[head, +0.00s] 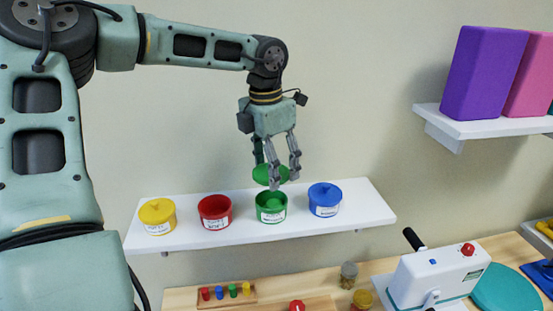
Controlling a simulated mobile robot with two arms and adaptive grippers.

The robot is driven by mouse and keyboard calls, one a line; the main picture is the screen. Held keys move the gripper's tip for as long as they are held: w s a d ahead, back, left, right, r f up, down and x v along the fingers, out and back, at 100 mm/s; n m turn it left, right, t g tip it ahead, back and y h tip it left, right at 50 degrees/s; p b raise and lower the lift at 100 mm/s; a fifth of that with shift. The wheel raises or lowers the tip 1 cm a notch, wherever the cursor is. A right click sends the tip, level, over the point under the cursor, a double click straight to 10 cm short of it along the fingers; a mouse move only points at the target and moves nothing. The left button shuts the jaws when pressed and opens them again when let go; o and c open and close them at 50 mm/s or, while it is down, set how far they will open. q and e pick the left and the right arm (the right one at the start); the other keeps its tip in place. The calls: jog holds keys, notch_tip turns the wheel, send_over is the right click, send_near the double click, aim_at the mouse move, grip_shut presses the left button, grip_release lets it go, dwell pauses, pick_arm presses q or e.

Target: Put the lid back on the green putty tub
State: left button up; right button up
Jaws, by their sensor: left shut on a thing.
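The green putty tub (271,213) stands on the white wall shelf, between the red and blue tubs. It is uncovered, and green putty shows inside it. The green lid (264,175) is held just above the tub, apart from it. My left gripper (281,181) points down and is shut on the lid, with its fingers hiding part of it. My right gripper is not in view.
On the shelf (365,205) stand a yellow tub (158,216), a red tub (215,212) and a blue tub (325,199), all close by. Below are a peg board (226,297), small jars and a white device (440,274). Purple (484,72) and pink blocks sit upper right.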

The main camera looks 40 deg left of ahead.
pick_arm(q)
jog(key=shift+f+b, duration=0.75)
jog(key=shift+f, duration=0.6)
jog(key=shift+f+b, duration=1.45)
jog(key=shift+f, duration=0.45)
jog(key=shift+r+b, duration=0.1)
jog(key=shift+b, duration=0.25)
jog(key=shift+f+b, duration=0.2)
jog(key=shift+b, duration=0.3)
dwell(0.4)
jog(key=o, duration=1)
jog(key=shift+c, duration=0.2)
